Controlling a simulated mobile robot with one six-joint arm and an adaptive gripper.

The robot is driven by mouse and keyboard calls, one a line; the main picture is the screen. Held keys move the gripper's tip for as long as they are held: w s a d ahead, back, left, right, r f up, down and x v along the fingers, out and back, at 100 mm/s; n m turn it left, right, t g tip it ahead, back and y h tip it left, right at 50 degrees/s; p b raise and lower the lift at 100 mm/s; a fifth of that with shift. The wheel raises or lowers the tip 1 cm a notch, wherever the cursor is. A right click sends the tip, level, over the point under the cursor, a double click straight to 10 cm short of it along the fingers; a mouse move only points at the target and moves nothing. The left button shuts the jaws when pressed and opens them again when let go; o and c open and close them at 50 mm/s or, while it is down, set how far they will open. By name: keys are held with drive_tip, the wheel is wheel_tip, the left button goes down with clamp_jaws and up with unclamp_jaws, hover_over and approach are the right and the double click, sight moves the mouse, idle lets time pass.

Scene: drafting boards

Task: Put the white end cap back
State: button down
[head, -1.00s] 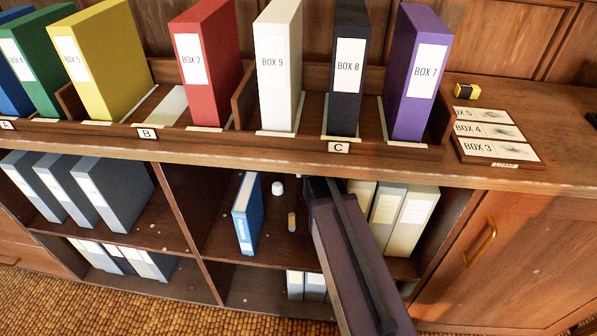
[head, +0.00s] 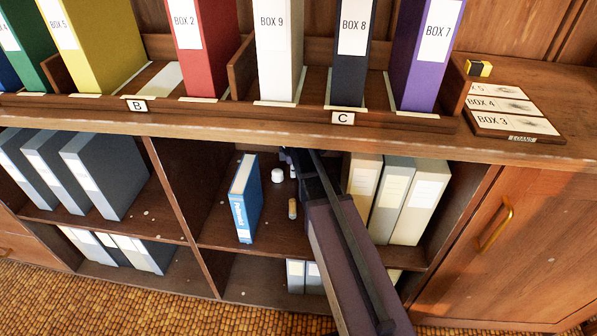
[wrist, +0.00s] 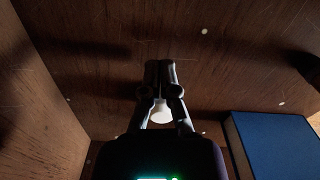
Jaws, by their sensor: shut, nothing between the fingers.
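The small white end cap (head: 278,175) sits on the shelf of the middle compartment, right of the blue book (head: 244,198). My gripper (head: 287,155) reaches into this compartment from the front right; its tip is just behind and right of the cap in the head view. In the wrist view my gripper (wrist: 159,76) has its fingers together with nothing between the tips. A white rounded thing, probably the cap (wrist: 159,112), shows beyond the fingers, partly hidden by them. I cannot tell whether they touch it.
A small tan cylinder (head: 292,209) stands on the shelf close to my arm. Pale binders (head: 397,200) stand right of my arm. The blue book (wrist: 270,145) is at the lower right in the wrist view. Labelled boxes fill the rack (head: 300,117) above.

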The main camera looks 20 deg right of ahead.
drive_tip(key=shift+w+a, duration=0.2)
drive_tip(key=shift+a, duration=0.7)
